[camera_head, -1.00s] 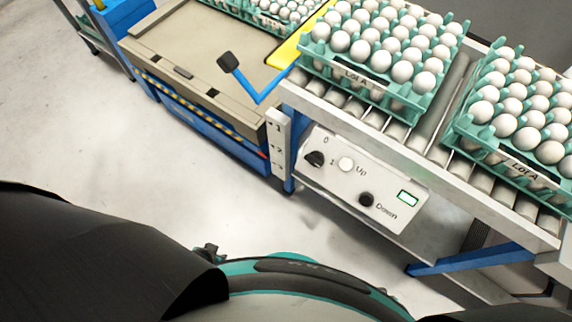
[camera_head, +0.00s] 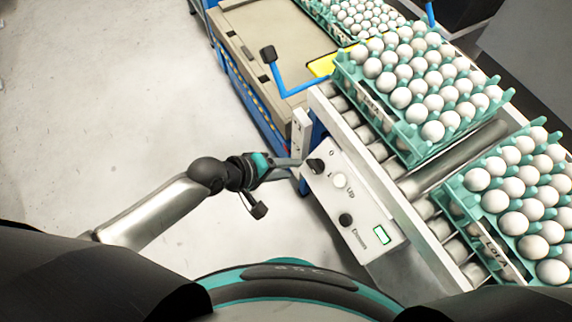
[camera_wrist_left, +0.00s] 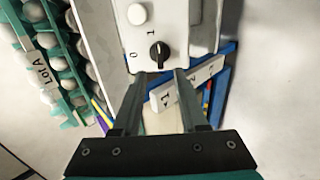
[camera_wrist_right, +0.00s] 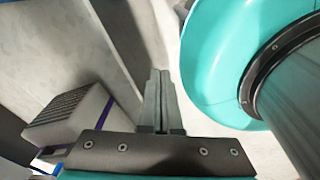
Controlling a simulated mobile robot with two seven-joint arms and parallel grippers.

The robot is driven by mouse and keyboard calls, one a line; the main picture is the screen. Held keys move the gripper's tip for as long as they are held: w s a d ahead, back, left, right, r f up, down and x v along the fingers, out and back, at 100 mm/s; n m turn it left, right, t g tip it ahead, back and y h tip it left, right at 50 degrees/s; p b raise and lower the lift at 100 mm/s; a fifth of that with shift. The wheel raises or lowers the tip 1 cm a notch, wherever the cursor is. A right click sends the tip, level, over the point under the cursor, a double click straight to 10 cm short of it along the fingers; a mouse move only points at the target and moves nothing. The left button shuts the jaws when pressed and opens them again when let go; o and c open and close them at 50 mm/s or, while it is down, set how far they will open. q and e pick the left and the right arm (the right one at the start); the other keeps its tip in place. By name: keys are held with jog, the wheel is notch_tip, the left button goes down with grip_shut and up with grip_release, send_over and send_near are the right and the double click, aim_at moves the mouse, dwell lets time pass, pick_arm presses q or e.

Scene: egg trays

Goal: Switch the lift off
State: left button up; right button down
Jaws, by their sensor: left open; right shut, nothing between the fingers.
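The lift's white control panel (camera_head: 350,195) is on the side of the roller conveyor. It carries a black rotary knob (camera_head: 315,166) marked 0 and 1, a white Up button (camera_head: 340,181) and a black Down button (camera_head: 346,220). In the left wrist view the knob (camera_wrist_left: 159,54) lies just beyond the fingertips; its pale mark seems to point up the picture, nearer the 1 than the 0. My left gripper (camera_head: 292,166) is open, with its fingers reaching towards the knob; contact cannot be told. My right gripper (camera_wrist_right: 160,82) is shut and empty, seen only in the right wrist view.
Egg trays (camera_head: 395,137) stand on the conveyor's rollers above the panel. A blue lever with a black grip (camera_head: 268,54) rises behind. A white post with number marks (camera_head: 301,133) stands close beside the knob. The floor at the left is clear.

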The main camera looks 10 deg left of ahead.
aim_at(311, 167)
pick_arm(q)
jog(key=b+x, duration=0.5)
jog(key=shift+f, duration=0.15)
jog(key=shift+w+d+f, duration=0.15)
jog(key=shift+d+f, duration=0.1)
jog(key=shift+b+x, duration=0.45)
jog(key=shift+x, duration=0.45)
jog(key=shift+w+d+f, duration=0.35)
jog(key=shift+d, duration=0.05)
pick_arm(e)
jog(key=w+d+f+t, duration=0.1)
jog(key=w+f, duration=0.2)
jog(key=w, duration=0.5)
jog(key=shift+f, duration=0.25)
pick_arm(q)
jog(key=shift+c, duration=0.4)
pick_arm(e)
jog(key=shift+s, duration=0.1)
